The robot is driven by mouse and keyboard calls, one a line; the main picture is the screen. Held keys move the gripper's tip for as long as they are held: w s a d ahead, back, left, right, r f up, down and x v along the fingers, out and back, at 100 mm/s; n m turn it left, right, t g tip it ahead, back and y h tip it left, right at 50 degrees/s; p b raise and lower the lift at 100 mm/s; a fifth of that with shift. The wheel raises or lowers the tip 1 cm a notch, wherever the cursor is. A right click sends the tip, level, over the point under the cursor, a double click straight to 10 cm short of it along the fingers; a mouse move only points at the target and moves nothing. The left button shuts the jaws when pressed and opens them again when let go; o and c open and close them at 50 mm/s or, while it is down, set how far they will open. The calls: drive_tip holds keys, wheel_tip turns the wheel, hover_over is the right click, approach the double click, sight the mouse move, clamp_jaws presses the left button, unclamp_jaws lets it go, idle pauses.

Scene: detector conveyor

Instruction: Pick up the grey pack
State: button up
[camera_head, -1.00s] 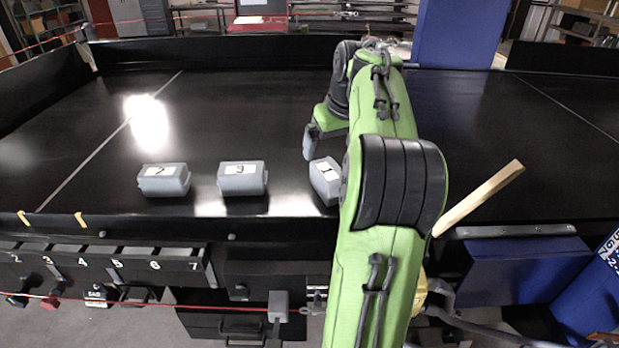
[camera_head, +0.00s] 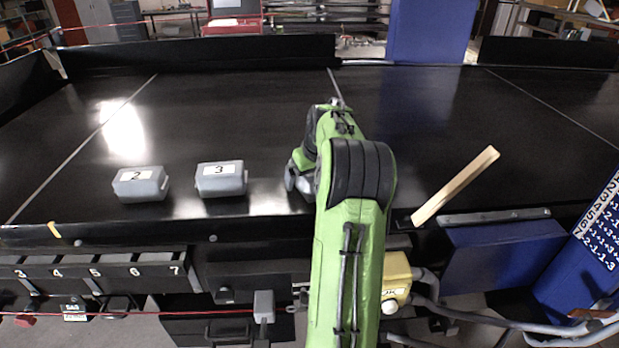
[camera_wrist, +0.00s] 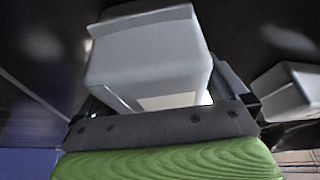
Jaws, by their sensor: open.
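A grey pack (camera_wrist: 150,55) with a pale label fills the middle of the wrist view, between the two fingers of my gripper (camera_wrist: 160,98). The jaws are open around it; I cannot tell whether either finger touches it. In the head view my gripper (camera_head: 299,181) is low at the near edge of the black belt, where the pack labelled 1 stood, and my arm hides most of that spot. The grey pack labelled 3 (camera_head: 222,186) and the grey pack labelled 2 (camera_head: 140,190) rest on the belt to the left. Another grey pack (camera_wrist: 287,95) shows at the right of the wrist view.
A wooden bar (camera_head: 456,186) slants over the near belt edge, right of my arm. A yellow box (camera_head: 397,277) and numbered slots (camera_head: 95,271) are below the edge. A blue column (camera_head: 430,30) stands behind. The belt's (camera_head: 230,110) middle is clear.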

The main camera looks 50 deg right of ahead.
drive_tip(key=shift+a, duration=0.1)
drive_tip(key=shift+f, duration=0.15)
drive_tip(key=shift+c, duration=0.3)
drive_tip(key=c, duration=1.4)
wheel_tip(320, 180, up, 10)
drive_tip(key=shift+r+p, duration=0.25)
drive_tip(key=shift+p, duration=0.7)
drive_tip(key=shift+c, duration=0.2)
